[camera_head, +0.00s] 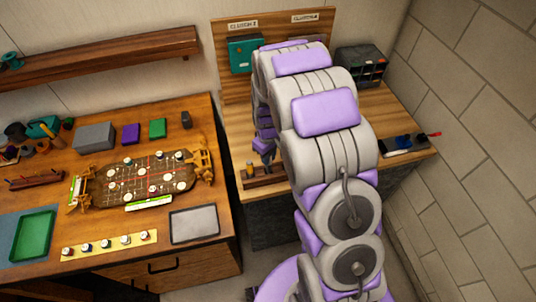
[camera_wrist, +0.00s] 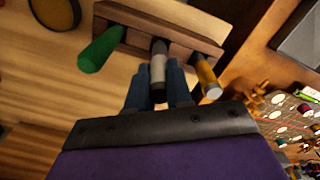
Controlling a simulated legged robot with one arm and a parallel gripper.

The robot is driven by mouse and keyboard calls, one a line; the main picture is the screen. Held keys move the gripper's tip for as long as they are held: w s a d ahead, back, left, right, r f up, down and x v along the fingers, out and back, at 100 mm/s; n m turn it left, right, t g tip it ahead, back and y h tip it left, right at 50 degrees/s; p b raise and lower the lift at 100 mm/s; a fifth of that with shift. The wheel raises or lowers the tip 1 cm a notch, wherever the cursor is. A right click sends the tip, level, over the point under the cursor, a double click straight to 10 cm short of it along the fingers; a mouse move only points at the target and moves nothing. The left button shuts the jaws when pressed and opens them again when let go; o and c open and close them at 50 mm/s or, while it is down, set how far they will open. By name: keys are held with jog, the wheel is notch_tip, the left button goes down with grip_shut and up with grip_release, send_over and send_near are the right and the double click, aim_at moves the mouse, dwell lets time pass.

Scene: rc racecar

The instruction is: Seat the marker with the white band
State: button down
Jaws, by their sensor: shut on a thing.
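My gripper (camera_wrist: 158,92) is shut on a marker (camera_wrist: 158,68) with a pale grey-white band and a dark upper part. The marker's dark part overlaps the wooden rack (camera_wrist: 190,20) in the wrist view; I cannot tell how deep it sits in a slot. A green marker (camera_wrist: 100,50) is at the rack's left and a yellow-orange marker (camera_wrist: 208,78) at its right, both leaning outward in this view. In the head view my gripper (camera_head: 264,157) is just above the rack (camera_head: 265,183), and the held marker is too small to make out.
A dark organizer (camera_head: 360,66) stands at the back of the rack's bench. A dark tray (camera_head: 404,146) lies at its right end.

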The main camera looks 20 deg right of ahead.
jog(key=shift+f+b, duration=0.3)
jog(key=shift+f, duration=1.1)
jog(key=c, duration=0.9)
grip_release()
jog(key=shift+c, duration=0.2)
notch_tip(320, 180, up, 17)
jog(key=shift+r, duration=0.2)
jog(key=s+m+g+b, duration=0.1)
jog(key=s+m+b, duration=0.5)
jog(key=s, duration=2.8)
jog(key=shift+f+g+b, duration=0.35)
jog(key=shift+g+b, duration=0.05)
jog(key=shift+b, duration=0.75)
